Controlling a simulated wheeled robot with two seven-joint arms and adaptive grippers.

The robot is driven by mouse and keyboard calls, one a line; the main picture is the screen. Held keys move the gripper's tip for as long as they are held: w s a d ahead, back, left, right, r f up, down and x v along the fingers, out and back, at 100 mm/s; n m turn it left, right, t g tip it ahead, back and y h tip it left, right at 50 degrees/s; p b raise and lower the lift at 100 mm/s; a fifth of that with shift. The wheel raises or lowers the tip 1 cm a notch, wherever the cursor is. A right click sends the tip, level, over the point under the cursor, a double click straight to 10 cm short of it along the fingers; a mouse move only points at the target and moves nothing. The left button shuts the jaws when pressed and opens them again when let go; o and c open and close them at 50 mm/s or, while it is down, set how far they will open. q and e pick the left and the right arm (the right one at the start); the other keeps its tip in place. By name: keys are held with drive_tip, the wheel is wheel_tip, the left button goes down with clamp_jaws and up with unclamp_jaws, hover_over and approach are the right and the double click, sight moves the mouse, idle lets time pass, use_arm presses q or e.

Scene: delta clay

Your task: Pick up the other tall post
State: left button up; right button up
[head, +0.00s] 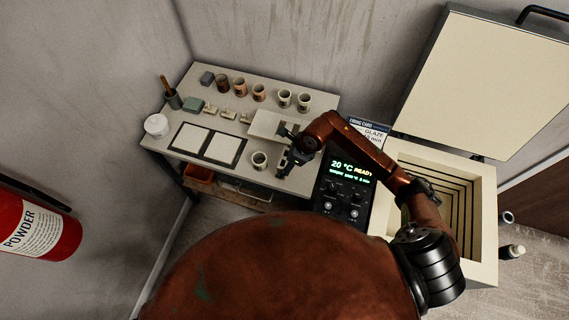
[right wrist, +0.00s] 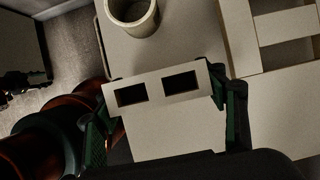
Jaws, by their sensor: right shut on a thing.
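In the right wrist view a pale tall post (right wrist: 175,135), with two rectangular holes in its end, lies between the green-sided fingers of my right gripper (right wrist: 163,92). The gripper is shut on it. In the head view my right gripper (head: 289,160) is over the right front part of the worktable, just right of a pale cup (head: 260,160). The post is mostly hidden there by the gripper, and I cannot tell whether it touches the table.
The worktable (head: 300,180) also holds several cups, small cream pieces (head: 228,115), a pale slab (head: 267,123) and two dark-edged panels (head: 222,150). An open kiln (head: 484,190) stands right, its control panel (head: 345,188) close to the arm. A fire extinguisher (head: 35,228) hangs left.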

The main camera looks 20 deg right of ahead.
drive_tip(key=c, duration=0.5)
drive_tip(key=shift+c, duration=0.2)
drive_tip(key=shift+r, duration=0.15)
